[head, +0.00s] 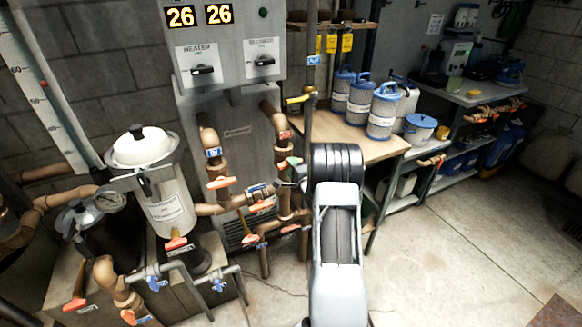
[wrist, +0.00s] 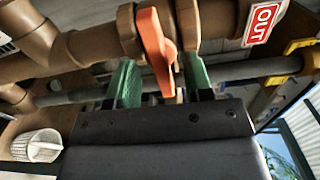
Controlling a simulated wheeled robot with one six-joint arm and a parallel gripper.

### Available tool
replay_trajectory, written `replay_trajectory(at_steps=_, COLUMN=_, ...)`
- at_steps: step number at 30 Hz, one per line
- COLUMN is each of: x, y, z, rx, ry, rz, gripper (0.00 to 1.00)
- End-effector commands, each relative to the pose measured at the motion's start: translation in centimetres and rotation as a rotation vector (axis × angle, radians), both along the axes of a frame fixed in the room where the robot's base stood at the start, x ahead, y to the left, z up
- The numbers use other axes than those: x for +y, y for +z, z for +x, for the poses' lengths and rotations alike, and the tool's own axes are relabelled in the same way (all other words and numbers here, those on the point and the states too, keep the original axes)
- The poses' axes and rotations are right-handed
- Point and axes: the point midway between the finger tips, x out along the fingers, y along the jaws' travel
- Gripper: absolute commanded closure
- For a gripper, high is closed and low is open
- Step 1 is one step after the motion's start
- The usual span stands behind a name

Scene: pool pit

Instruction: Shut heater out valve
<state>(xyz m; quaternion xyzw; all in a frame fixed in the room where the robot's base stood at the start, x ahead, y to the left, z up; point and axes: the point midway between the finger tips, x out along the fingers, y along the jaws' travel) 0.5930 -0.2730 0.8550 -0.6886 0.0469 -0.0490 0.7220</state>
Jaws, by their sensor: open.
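In the wrist view an orange valve handle (wrist: 154,48) sits on a brown pipe (wrist: 85,45), beside a red OUT tag (wrist: 263,22). The handle lies roughly across the pipe as seen here. My gripper (wrist: 158,76) is open, with one green finger on each side of the handle. Gaps show between the fingers and the handle, and I cannot tell whether either touches it. In the head view my gripper (head: 292,163) is at the right-hand vertical pipe, below a red tag (head: 285,135). My arm partly hides that area.
Other orange-handled valves (head: 222,182) and pipes crowd the left and below. A grey heater panel (head: 203,68) stands behind. A wooden bench (head: 380,150) with blue-lidded tubs (head: 384,110) is at right. The floor (head: 440,235) at right is clear.

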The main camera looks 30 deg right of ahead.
Motion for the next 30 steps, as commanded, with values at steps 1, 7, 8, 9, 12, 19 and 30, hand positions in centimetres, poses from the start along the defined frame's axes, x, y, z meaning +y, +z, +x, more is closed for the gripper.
replay_trajectory(at_steps=1, x=0.0, y=0.0, z=-0.1, rx=0.0, ry=0.0, rz=0.0, gripper=0.53)
replay_trajectory(at_steps=7, x=0.2, y=0.1, z=-2.3, rx=0.0, ry=-0.002, rz=0.0, gripper=0.53)
replay_trajectory(at_steps=8, x=0.3, y=0.1, z=-2.8, rx=0.001, ry=-0.003, rz=0.0, gripper=0.53)
replay_trajectory(at_steps=9, x=0.4, y=0.1, z=-3.4, rx=0.001, ry=-0.003, rz=-0.001, gripper=0.53)
replay_trajectory(at_steps=12, x=0.6, y=0.0, z=-4.8, rx=0.001, ry=-0.002, rz=0.0, gripper=0.53)
replay_trajectory(at_steps=19, x=0.9, y=0.0, z=-6.7, rx=0.0, ry=-0.001, rz=-0.001, gripper=0.53)
replay_trajectory(at_steps=30, x=0.9, y=0.0, z=-6.9, rx=-0.001, ry=0.0, rz=-0.001, gripper=0.53)
